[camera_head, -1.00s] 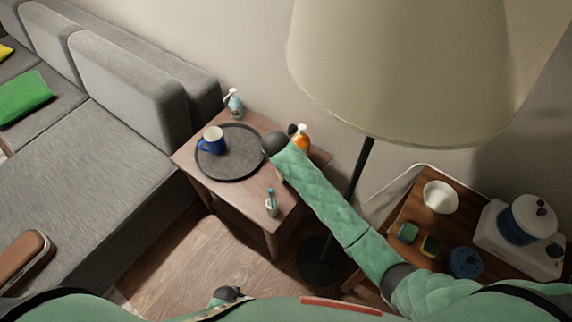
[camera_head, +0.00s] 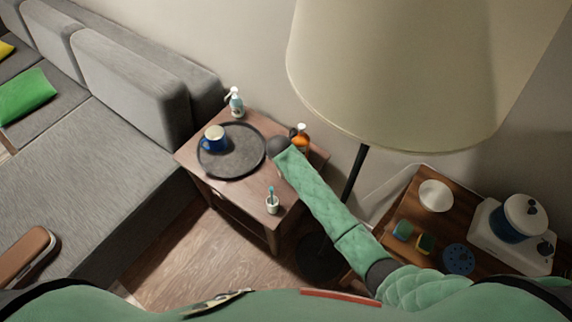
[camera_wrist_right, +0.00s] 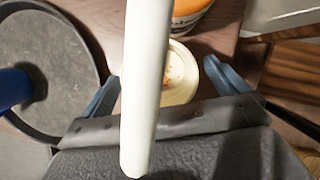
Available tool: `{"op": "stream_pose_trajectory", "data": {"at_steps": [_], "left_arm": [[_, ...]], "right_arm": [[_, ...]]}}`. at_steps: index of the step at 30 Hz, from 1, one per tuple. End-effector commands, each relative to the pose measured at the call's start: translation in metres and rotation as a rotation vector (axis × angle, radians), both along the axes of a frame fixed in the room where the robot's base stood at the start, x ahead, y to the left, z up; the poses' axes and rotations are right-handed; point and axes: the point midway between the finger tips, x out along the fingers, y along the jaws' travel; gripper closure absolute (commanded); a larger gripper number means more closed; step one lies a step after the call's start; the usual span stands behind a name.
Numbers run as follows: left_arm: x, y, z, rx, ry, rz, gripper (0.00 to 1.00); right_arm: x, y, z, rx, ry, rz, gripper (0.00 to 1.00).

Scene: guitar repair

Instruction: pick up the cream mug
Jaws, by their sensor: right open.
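The cream mug (camera_wrist_right: 181,76) shows in the right wrist view as a round, pale cup seen from above, with brownish marks inside. My right gripper (camera_wrist_right: 166,84) is open, with one blue-grey finger on each side of the mug. I cannot tell whether the fingers touch it. A white rod crosses the view in front of the mug and hides its left part. In the head view my right gripper (camera_head: 279,147) is over the right part of the wooden side table (camera_head: 240,195), and the mug is hidden there. My left gripper is not in view.
An orange bottle (camera_head: 301,138) stands close beside my right gripper. A dark round tray (camera_head: 238,163) with a blue mug (camera_head: 214,139) is to the left. A pump bottle (camera_head: 235,102) and a toothbrush cup (camera_head: 272,203) stand on the table. A large lampshade (camera_head: 410,80) hangs at right.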

Motion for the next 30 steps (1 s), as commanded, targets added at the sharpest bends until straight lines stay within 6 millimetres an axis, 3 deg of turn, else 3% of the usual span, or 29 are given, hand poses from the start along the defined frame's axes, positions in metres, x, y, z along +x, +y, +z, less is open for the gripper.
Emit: {"op": "stream_pose_trajectory", "data": {"at_steps": [7,17,30], "left_arm": [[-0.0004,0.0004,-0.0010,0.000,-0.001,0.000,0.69],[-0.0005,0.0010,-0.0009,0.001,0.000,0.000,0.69],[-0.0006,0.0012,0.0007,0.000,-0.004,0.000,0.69]], "right_arm": [[0.0005,0.0002,-0.0018,0.001,0.000,0.000,0.02],[0.0003,0.0002,-0.0016,0.001,0.000,0.000,0.65],[0.0010,0.0003,0.0003,0.001,-0.001,0.000,0.66]]}}
